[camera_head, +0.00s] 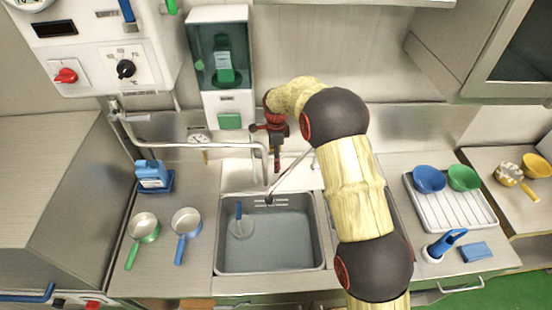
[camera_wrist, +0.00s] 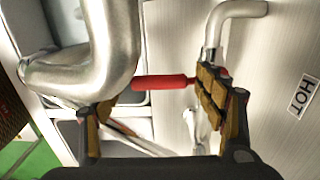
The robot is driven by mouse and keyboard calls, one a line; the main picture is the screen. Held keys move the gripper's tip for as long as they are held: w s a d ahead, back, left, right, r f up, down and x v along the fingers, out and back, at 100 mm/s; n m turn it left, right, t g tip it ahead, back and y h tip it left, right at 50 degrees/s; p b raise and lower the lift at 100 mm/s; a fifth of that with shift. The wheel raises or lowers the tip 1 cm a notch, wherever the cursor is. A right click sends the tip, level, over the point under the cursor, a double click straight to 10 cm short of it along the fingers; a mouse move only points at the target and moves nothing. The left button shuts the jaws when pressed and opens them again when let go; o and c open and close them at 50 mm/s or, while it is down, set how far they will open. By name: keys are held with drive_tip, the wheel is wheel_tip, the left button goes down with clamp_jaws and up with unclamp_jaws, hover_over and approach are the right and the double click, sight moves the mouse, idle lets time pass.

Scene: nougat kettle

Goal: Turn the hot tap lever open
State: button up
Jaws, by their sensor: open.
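The hot tap lever, a red bar (camera_wrist: 160,82), shows in the wrist view between my open fingers, beside a thick silver pipe. A label reading HOT (camera_wrist: 307,96) is on the wall to its right. My gripper (camera_wrist: 158,108) is open, with a brown padded finger on each side of the lever. The lever's right end meets the right finger in the picture; I cannot tell whether they touch. In the head view my gripper (camera_head: 277,163) points down behind the sink, by the spout end, and I cannot make out the lever there.
The silver spout (camera_head: 205,144) crosses left of my gripper, above the sink (camera_head: 222,262). A ladle with a blue handle lies in the sink. Pans stand left; a white rack (camera_head: 452,216) with bowls stands right. A thinner pipe (camera_wrist: 235,12) is near my right finger.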

drive_tip(key=shift+f, duration=0.15)
drive_tip(key=shift+c, duration=0.8)
drive_tip(key=c, duration=1.5)
